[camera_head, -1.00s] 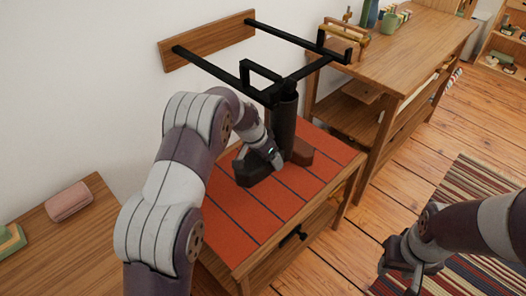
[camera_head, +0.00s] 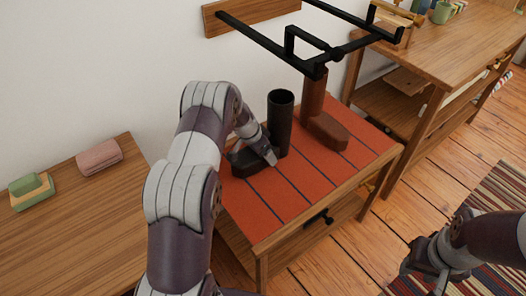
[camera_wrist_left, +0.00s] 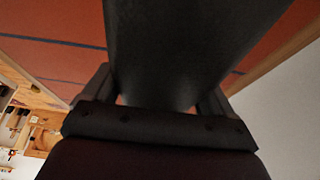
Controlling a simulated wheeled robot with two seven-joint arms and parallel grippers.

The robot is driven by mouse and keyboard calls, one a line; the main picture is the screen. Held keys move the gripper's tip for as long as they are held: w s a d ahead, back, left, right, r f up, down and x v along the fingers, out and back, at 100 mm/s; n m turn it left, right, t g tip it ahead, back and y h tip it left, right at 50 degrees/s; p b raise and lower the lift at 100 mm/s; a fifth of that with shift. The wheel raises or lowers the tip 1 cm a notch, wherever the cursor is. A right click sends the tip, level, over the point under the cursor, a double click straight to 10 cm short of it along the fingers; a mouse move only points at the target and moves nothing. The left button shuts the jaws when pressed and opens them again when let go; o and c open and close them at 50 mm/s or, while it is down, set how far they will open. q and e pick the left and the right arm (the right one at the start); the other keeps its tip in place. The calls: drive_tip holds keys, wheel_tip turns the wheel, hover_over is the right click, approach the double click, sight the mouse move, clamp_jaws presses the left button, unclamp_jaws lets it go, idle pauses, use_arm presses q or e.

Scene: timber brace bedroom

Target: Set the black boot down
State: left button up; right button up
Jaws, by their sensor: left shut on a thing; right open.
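The black boot (camera_head: 280,122) is upright on or just above the red striped mat (camera_head: 262,213), its toe pointing left; I cannot tell whether its sole touches. My left gripper (camera_head: 268,156) is shut on it low on the shaft. In the left wrist view the dark boot (camera_wrist_left: 190,40) fills the space between the fingers (camera_wrist_left: 155,95). A brown boot (camera_head: 326,128) stands apart to its right on the mat. My right gripper (camera_head: 420,275) is open and empty, over the floor at the lower right.
A black-railed wall rack (camera_head: 312,68) hangs above the mat's back part. A wooden bench (camera_head: 430,62) stands to the right. A table (camera_head: 85,220) at the left holds a pink block (camera_head: 99,157) and a green-yellow block (camera_head: 31,191). The mat's front is clear.

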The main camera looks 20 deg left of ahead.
use_arm(q)
drive_tip(key=shift+f, duration=0.1)
drive_tip(key=o, duration=1.1)
drive_tip(key=shift+o, duration=0.2)
drive_tip(key=shift+r, duration=0.3)
drive_tip(key=p+v, duration=0.2)
drive_tip(key=v, duration=0.9)
drive_tip(key=shift+s+r, duration=0.2)
drive_tip(key=shift+r, duration=0.1)
drive_tip(key=s+d+r+n+g, duration=0.1)
drive_tip(key=s+d+r+n, duration=0.1)
drive_tip(key=s, duration=0.6)
drive_tip(key=s+d+r+n+y, duration=0.1)
drive_tip(key=s+d+r+n, duration=0.1)
drive_tip(key=s+d, duration=0.3)
drive_tip(key=s+d+r+n+g+y, duration=0.1)
drive_tip(key=s+d, duration=0.3)
drive_tip(key=s, duration=0.7)
drive_tip(key=shift+s+r+n+g, duration=0.3)
drive_tip(key=shift+r+n, duration=0.1)
drive_tip(key=shift+n, duration=0.1)
drive_tip(key=shift+d, duration=0.1)
